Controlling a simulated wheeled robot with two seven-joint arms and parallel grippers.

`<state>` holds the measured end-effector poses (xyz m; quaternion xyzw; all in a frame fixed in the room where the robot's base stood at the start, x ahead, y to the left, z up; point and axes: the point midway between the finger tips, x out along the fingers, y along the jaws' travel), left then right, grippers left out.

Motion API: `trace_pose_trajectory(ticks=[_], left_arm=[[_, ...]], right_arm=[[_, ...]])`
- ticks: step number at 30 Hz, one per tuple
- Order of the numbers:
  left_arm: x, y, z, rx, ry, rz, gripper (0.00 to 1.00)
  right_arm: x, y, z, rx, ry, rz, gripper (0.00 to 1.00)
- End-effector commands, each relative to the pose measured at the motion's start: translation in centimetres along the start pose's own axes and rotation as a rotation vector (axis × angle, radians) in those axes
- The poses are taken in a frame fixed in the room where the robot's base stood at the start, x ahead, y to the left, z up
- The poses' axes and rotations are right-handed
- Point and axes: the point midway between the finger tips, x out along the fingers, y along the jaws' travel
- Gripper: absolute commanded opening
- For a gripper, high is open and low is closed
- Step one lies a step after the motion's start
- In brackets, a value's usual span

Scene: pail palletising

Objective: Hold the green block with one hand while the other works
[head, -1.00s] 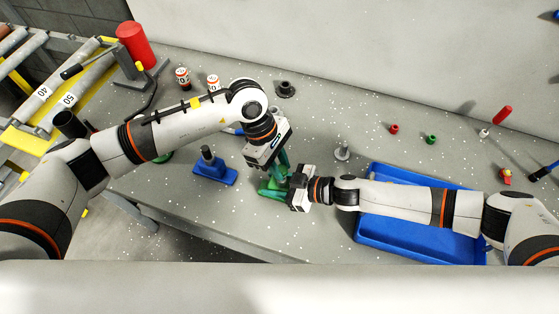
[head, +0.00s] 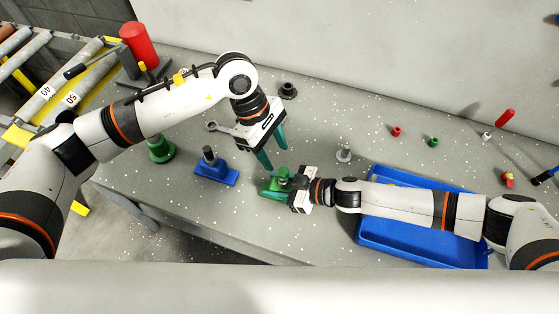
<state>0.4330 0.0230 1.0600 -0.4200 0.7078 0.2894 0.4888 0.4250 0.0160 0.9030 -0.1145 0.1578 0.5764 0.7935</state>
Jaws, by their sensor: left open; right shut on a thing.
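The green block (head: 270,190) sits on the grey table, left of the blue tray, with a green upright part on top. My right gripper (head: 290,190) is shut on the green block from its right side; its fingers are mostly hidden. My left gripper (head: 273,152) is open, its two green fingers pointing down, empty, above and behind the green block and apart from it.
A blue block with a grey post (head: 215,172) stands left of the green block. A green flanged piece (head: 160,150) is farther left. The blue tray (head: 420,251) lies under my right arm. Small red (head: 397,131) and green (head: 433,141) pieces stand at the back right.

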Motion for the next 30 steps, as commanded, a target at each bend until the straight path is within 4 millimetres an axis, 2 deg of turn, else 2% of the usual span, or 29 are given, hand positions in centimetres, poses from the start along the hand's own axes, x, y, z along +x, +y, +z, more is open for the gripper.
trace_pose_trajectory(ticks=[1,6,12,21,23,26,30], left_arm=[[-1.3,-0.1,0.1,0.0,-0.002,-0.004,0.49],[-4.2,-0.1,0.1,-0.001,-0.001,-0.002,0.49],[-5.9,0.0,0.0,-0.001,-0.001,0.001,0.49],[-6.1,0.0,0.0,-0.001,0.0,0.001,0.49],[-6.0,0.0,0.0,-0.002,-0.001,0.002,0.45],[-5.6,-0.1,-0.4,-0.029,-0.021,0.006,0.45],[-3.8,-0.2,-1.6,-0.14,-0.105,0.011,0.45]], right_arm=[[0.0,0.0,0.0,0.0,-0.001,0.0,0.04],[0.0,0.0,0.0,0.0,-0.001,0.0,0.04],[0.0,0.0,0.0,0.0,-0.001,0.0,0.04],[0.0,0.0,0.1,0.0,-0.001,0.0,0.04],[0.0,0.0,0.1,0.0,-0.001,0.0,0.04],[0.0,0.0,0.1,0.0,-0.001,0.0,0.04],[0.0,0.0,0.1,0.0,-0.001,0.0,0.04]])
